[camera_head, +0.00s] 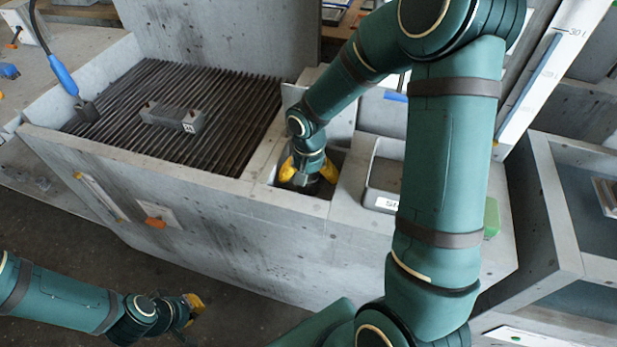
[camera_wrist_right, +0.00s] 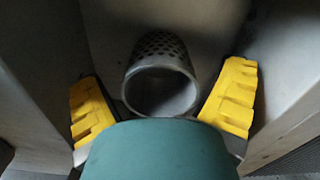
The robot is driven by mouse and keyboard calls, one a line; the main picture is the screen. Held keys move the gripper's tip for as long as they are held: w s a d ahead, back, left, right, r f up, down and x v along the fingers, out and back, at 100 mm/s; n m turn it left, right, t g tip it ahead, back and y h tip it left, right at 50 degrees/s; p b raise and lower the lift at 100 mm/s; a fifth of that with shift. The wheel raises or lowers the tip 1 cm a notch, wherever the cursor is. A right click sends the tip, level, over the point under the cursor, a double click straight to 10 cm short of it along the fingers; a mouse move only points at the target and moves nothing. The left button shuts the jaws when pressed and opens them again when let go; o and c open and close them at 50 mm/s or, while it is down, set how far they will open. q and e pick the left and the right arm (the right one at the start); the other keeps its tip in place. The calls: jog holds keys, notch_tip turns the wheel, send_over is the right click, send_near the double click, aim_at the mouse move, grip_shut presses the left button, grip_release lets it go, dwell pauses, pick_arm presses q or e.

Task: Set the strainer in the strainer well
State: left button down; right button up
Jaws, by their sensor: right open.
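The strainer (camera_wrist_right: 160,50) is a grey cup with a perforated wall. In the right wrist view its open round mouth faces the camera, and it sits inside the square strainer well (camera_head: 318,207). My right gripper (camera_head: 308,173) reaches down into the well. Its yellow fingers are spread on either side of the strainer in the right wrist view (camera_wrist_right: 160,103), with gaps between them and it. The strainer's base is hidden, so I cannot tell whether it is fully seated. My left gripper (camera_head: 191,308) hangs low at the left, away from the housing, its jaws unclear.
A slatted dark grate (camera_head: 228,110) with a grey block (camera_head: 172,117) on it fills the housing left of the well. A blue-handled tool (camera_head: 65,77) stands at its left edge. A labelled grey bin (camera_head: 382,185) is right of the well. Concrete walls closely surround my right gripper.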

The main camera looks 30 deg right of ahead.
notch_tip(320, 180, up, 12)
jog(key=shift+f, duration=0.1)
jog(key=shift+s, duration=0.1)
dwell(0.8)
